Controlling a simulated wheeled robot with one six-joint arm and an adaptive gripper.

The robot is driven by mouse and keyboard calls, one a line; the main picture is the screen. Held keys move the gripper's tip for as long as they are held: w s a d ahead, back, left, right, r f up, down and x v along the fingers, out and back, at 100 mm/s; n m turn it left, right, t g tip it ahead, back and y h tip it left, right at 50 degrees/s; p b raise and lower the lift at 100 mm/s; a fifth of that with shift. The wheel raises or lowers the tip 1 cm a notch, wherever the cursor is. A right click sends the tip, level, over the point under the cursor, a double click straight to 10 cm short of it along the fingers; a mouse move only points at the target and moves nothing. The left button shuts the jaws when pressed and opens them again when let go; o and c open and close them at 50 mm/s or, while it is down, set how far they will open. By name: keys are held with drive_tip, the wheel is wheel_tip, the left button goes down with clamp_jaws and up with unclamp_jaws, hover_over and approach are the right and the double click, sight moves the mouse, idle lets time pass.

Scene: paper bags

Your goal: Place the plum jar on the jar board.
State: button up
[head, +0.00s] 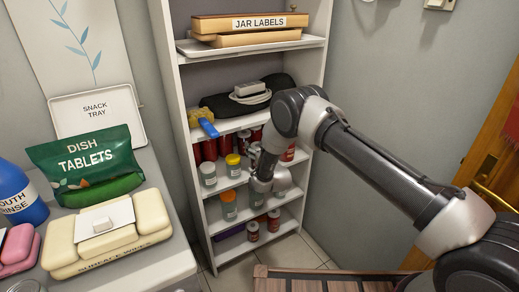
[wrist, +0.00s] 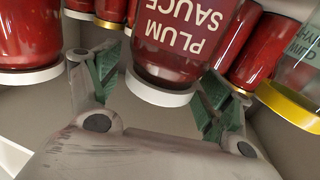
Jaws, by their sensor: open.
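The plum jar (wrist: 180,40), dark red with a white lid and a label reading PLUM SAUCE, shows upside down in the wrist view. My gripper (wrist: 158,88) is open, with its green-padded fingers apart on either side of the jar near its lid. The jaws are not closed on it. In the head view my gripper (head: 268,182) reaches into the shelf unit at the lower jar shelves, and my arm hides the plum jar there. I cannot make out a jar board for certain; a brown slatted wooden surface (head: 320,283) shows at the bottom edge.
Other red jars (wrist: 30,35) and a yellow-lidded jar (wrist: 300,75) crowd both sides of the plum jar. The white shelf unit (head: 187,150) has upright side panels close by. A box marked JAR LABELS (head: 250,22) lies on top. A counter (head: 165,265) stands left.

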drive_tip(key=v, duration=1.2)
drive_tip(key=w+d+r+m+g+h, duration=0.1)
drive_tip(key=w+d+r, duration=0.25)
drive_tip(key=r, duration=0.45)
drive_tip(key=w+d+r+m+g+h, duration=0.15)
drive_tip(key=d+r, duration=0.25)
drive_tip(key=r, duration=0.4)
drive_tip(key=s+d+r+g+h, duration=0.1)
drive_tip(key=s+d+r+g, duration=0.1)
drive_tip(key=s+d+r, duration=0.35)
drive_tip(key=s+d+r+g+h, duration=0.1)
drive_tip(key=s+d+r+g, duration=0.1)
drive_tip(key=d+r, duration=0.65)
drive_tip(key=s+d+r+g, duration=0.1)
drive_tip(key=s+d+r, duration=0.2)
drive_tip(key=s+d, duration=0.35)
drive_tip(key=s+d+r+g, duration=0.1)
drive_tip(key=s+d+r, duration=0.2)
drive_tip(key=s, duration=0.6)
drive_tip(key=s+d+m+g+h, duration=0.1)
drive_tip(key=s+d+g, duration=0.1)
drive_tip(key=s, duration=0.9)
drive_tip(key=s+d+m+g+h, duration=0.1)
drive_tip(key=s+d, duration=0.4)
drive_tip(key=s, duration=0.7)
drive_tip(key=shift+s+d+r+g, duration=0.15)
drive_tip(key=shift+s+d+g, duration=0.1)
drive_tip(key=shift+g, duration=0.2)
